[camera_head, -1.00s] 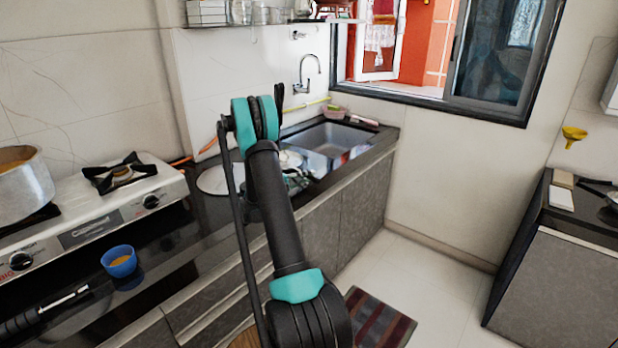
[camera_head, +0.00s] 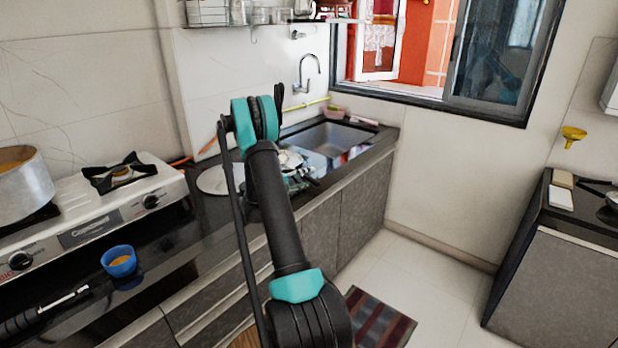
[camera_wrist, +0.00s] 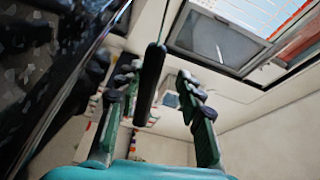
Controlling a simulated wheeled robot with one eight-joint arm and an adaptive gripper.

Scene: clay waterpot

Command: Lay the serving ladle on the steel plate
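The steel plate is probably the round pale metal disc (camera_head: 213,180) on the dark counter, right of the stove and partly behind my arm. My gripper (camera_wrist: 160,72) shows in the wrist view with its two fingers apart. A long black handle-like piece (camera_wrist: 151,85) with a thin line at its top shows between them; I see a gap to the right finger and cannot tell whether it touches the left. It may be the ladle's handle. No ladle bowl is clearly seen. In the head view my arm hides the gripper.
A pot (camera_head: 22,188) stands on the stove (camera_head: 100,215). A blue bowl (camera_head: 119,262) and a black-handled metal tool (camera_head: 45,311) are at front left. Metal utensils (camera_head: 293,170) lie beside my arm, near the sink (camera_head: 335,140).

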